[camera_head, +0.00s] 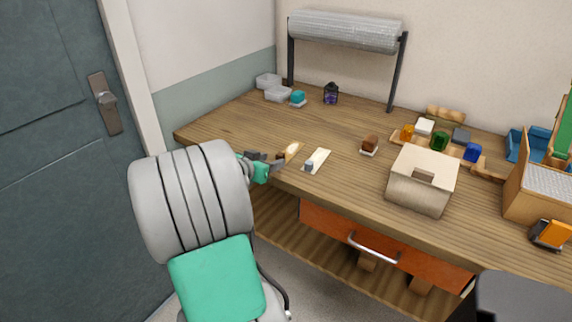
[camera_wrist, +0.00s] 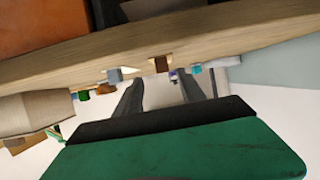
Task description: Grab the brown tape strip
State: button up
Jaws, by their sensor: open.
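A small tan-brown piece (camera_head: 291,151), which looks like the brown tape strip, lies near the front left edge of the wooden table (camera_head: 235,122). In the wrist view a brown piece (camera_wrist: 161,65) shows at the table's edge, beyond and between my fingers. My gripper (camera_head: 271,160) is open at the table's front edge, just left of the strip. In the wrist view my gripper (camera_wrist: 160,82) has its two dark fingers apart with nothing held between them. I cannot tell the exact gap to the strip.
A white strip with a grey cylinder (camera_head: 316,161) lies just right of the brown piece. An orange drawer (camera_head: 345,240) is under the tabletop. The table behind the strip is clear.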

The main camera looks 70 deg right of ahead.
aim_at(279, 156)
jog(key=x, duration=0.7)
jog(key=shift+w+d+r+p, duration=0.1)
jog(key=shift+w+d+p, duration=0.1)
jog(key=shift+d+p, duration=0.15)
jog(key=shift+a, duration=0.1)
jog(key=shift+c, duration=0.5)
grip_shut()
